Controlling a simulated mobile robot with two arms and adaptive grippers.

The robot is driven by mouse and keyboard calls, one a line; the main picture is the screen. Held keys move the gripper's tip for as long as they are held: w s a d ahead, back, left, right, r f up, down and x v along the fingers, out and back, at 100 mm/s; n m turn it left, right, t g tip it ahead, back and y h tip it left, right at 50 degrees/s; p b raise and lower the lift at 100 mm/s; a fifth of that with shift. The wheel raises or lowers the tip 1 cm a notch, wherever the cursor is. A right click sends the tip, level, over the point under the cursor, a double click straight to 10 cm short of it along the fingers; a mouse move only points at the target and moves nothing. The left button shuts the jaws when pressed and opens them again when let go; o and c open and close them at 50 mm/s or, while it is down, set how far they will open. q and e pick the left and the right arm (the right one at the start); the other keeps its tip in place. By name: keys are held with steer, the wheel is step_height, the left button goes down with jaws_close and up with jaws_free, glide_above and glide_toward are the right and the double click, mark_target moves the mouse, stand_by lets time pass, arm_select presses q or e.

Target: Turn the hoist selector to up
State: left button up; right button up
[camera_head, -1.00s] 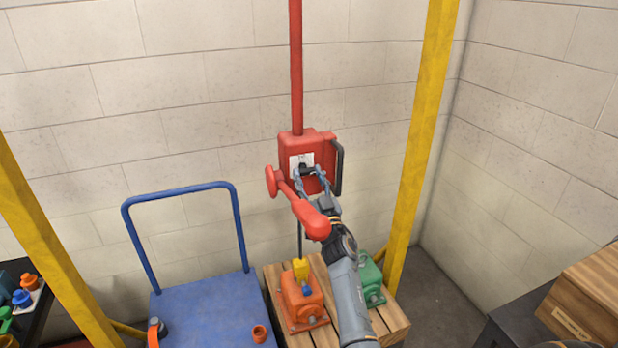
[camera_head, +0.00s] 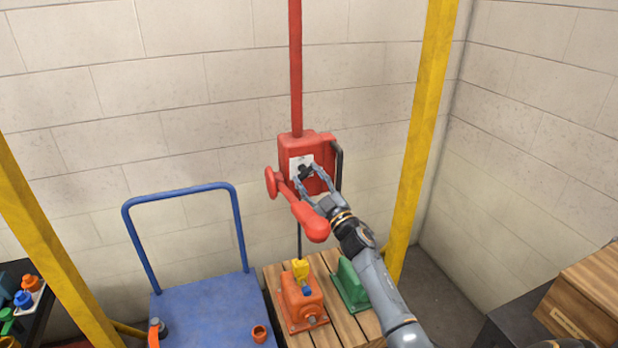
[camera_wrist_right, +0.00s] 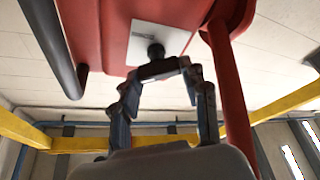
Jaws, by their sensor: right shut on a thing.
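The hoist is a red box (camera_head: 322,150) on a red vertical bar, with a white plate on its front. The black selector knob (camera_head: 305,171) sits on that plate; it also shows in the right wrist view (camera_wrist_right: 156,52). My right gripper (camera_head: 310,177) reaches up from the lower right and is shut on the knob, its fingertips on either side of the knob's bar. In the right wrist view the gripper (camera_wrist_right: 158,72) meets the knob's dark bar, which lies slightly tilted. Markings on the plate are too small to read. My left gripper is not in view.
A red crank handle (camera_head: 310,222) sticks out close beside my right gripper. A black bar (camera_head: 339,168) stands on the box's right side. Below, an orange motor (camera_head: 302,300) and a green motor (camera_head: 350,285) sit on a wooden pallet. A blue cart (camera_head: 205,310) stands left.

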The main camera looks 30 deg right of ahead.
steer(key=n+y+p, duration=0.1)
steer(key=n, duration=0.2)
steer(key=shift+n+g+y, duration=0.4)
steer(key=n+g+y+p, duration=0.1)
steer(key=n, duration=0.2)
steer(key=shift+r, duration=0.15)
steer(key=n+g+p, duration=0.1)
steer(key=n+p, duration=0.1)
steer(key=n, duration=0.1)
steer(key=shift+n+y, duration=0.3)
steer(key=shift+n+g+p, duration=0.6)
steer(key=shift+n+p, duration=0.45)
steer(key=shift+n, duration=0.05)
steer(key=o, duration=0.9)
steer(key=shift+s, duration=0.15)
